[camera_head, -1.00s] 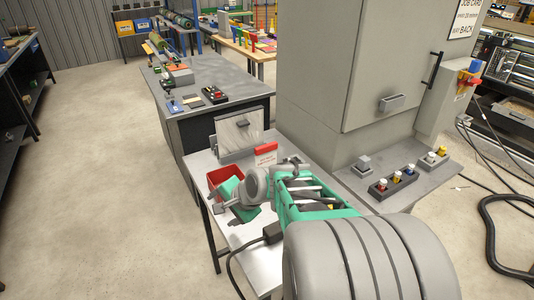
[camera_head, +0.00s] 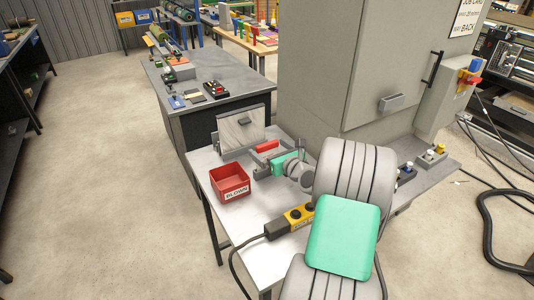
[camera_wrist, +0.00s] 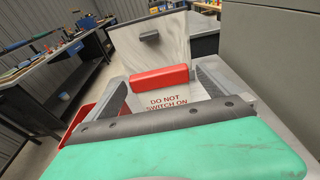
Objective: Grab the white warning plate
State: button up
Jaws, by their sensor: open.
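The white warning plate (camera_wrist: 168,100) has a red top band and red "DO NOT SWITCH ON" lettering in the wrist view. In the head view its red band (camera_head: 267,146) shows just behind my gripper (camera_head: 264,167), which hides most of the white part. My gripper (camera_wrist: 160,84) is open. Its two fingers reach forward to the left and right of the plate in the wrist view, with a gap on each side. I cannot tell how deep the plate sits between them. The plate's lower edge is hidden by the gripper body.
A grey hinged panel (camera_head: 241,128) stands behind the plate. A yellow push-button box (camera_head: 299,214) lies near the front. A tall grey cabinet (camera_head: 335,60) rises on the right.

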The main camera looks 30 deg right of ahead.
jog(key=shift+c, duration=0.6)
jog(key=c, duration=1.3)
